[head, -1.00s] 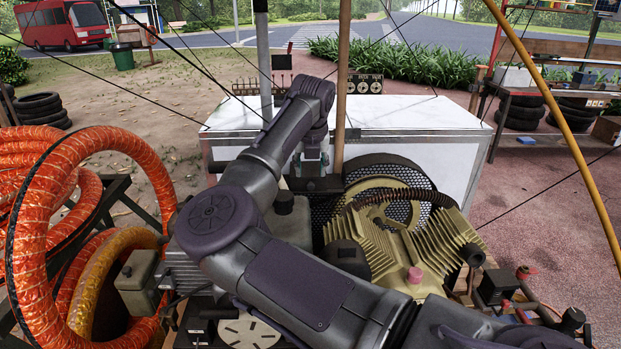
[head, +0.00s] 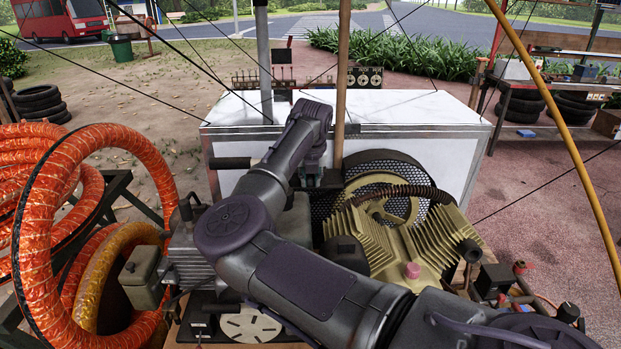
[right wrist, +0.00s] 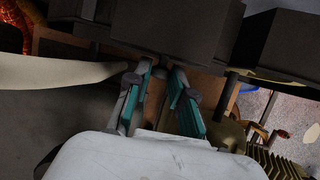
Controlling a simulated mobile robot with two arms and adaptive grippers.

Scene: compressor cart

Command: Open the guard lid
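A black mesh guard (head: 323,212) stands behind and around the pale gold flywheel of the compressor. I cannot tell which part of it is the lid. My right gripper (head: 312,172) points down beside the guard's left side in the head view, its tips partly hidden. In the right wrist view, the two teal-padded fingers (right wrist: 161,70) stand apart with a gap and nothing visible held between them. Dark blocks (right wrist: 180,30) lie just beyond the fingertips. A short black bar (head: 230,163) sticks out left of my right forearm. My left gripper is not in view.
The gold finned compressor (head: 405,235) stands right of my forearm. Orange hose coils (head: 40,230) fill the left side. A white chest (head: 440,140) stands behind the cart. A wooden pole (head: 341,80) rises near the gripper, and thin dark cables cross overhead.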

